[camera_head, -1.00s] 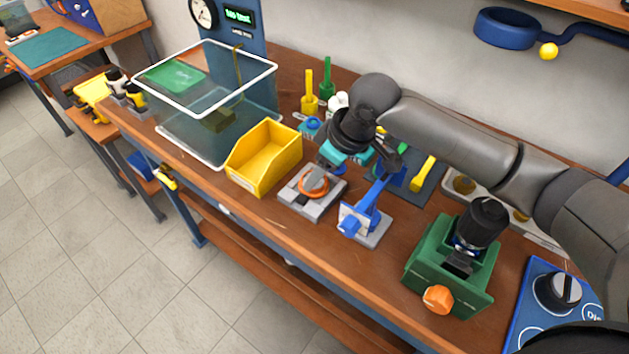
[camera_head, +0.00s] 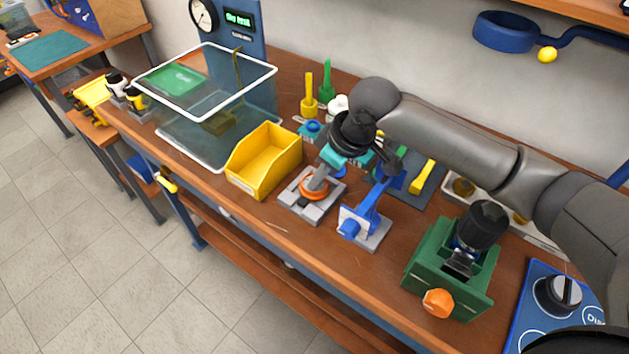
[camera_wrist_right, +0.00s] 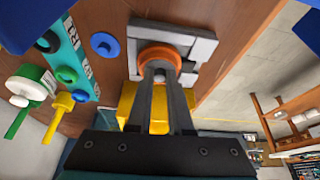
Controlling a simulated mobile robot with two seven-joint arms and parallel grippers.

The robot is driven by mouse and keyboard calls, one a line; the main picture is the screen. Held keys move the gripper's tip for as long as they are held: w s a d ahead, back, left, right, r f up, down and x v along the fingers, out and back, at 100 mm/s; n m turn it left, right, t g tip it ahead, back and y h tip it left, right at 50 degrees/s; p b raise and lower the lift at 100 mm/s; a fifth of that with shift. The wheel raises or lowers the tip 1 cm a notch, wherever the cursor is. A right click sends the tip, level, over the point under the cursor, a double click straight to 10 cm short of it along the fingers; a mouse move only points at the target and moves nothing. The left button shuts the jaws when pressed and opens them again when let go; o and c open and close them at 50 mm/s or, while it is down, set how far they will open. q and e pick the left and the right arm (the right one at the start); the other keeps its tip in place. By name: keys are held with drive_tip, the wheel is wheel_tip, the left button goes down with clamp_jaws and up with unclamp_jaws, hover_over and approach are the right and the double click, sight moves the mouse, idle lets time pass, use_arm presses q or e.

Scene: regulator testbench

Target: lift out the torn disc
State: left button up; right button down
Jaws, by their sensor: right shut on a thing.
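An orange ring-shaped disc (camera_head: 313,191) sits at a grey slotted block (camera_head: 293,204) on the bench. The disc also shows in the wrist view (camera_wrist_right: 160,57), in the middle of the grey block (camera_wrist_right: 203,48). I cannot make out a tear in it. My right gripper (camera_head: 318,184) points down at the disc from above. In the wrist view its two fingers (camera_wrist_right: 161,72) are close together and shut on the disc, hiding part of it. I cannot tell whether the disc is clear of the block. My left gripper is not in view.
A yellow bin (camera_head: 263,162) stands just left of the block, and a blue clamp-like stand (camera_head: 366,218) just right. A clear open box (camera_head: 190,130) is further left. A green fixture (camera_head: 450,268) holds a dark cylinder (camera_head: 482,225) at right.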

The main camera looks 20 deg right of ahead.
drive_tip(key=shift+s+f, duration=0.15)
drive_tip(key=shift+f, duration=0.05)
